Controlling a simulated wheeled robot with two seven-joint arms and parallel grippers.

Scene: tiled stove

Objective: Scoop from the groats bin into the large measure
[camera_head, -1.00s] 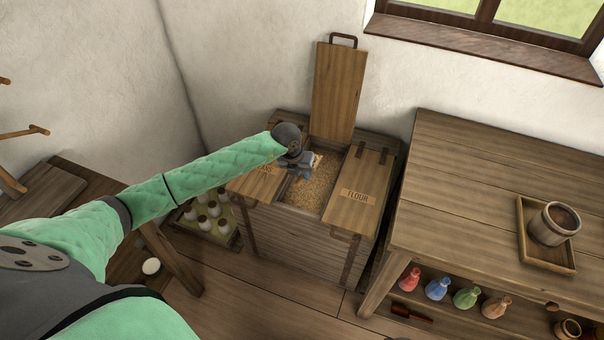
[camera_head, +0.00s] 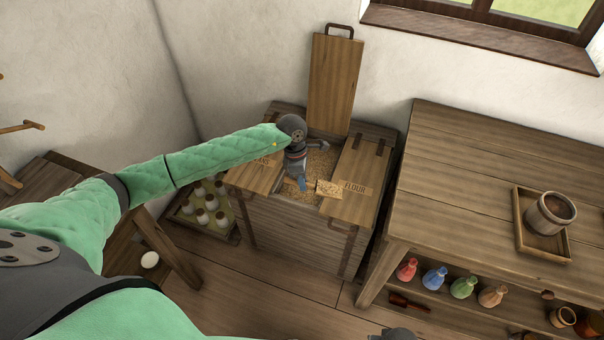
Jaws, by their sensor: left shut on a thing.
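The groats bin (camera_head: 285,212) is the open middle compartment of a wooden chest, its lid (camera_head: 335,85) raised against the wall. Pale groats (camera_head: 318,160) lie inside. My left gripper (camera_head: 302,183) points down over the open compartment, shut on a small scoop (camera_head: 329,188). The scoop shows light, grain-coloured contents and overlaps the edge of the flour lid in the picture; its height above it is hard to tell. A large wooden measure (camera_head: 549,214) stands upright on a tray on the right table, dark inside. My right gripper's jaws are not visible.
The flour lid (camera_head: 354,200) and the left lid (camera_head: 252,176) are shut. The tray (camera_head: 530,243) sits on the table (camera_head: 470,180), otherwise clear. Coloured bottles (camera_head: 434,278) stand on the shelf below. A crate of jars (camera_head: 205,215) is left of the chest.

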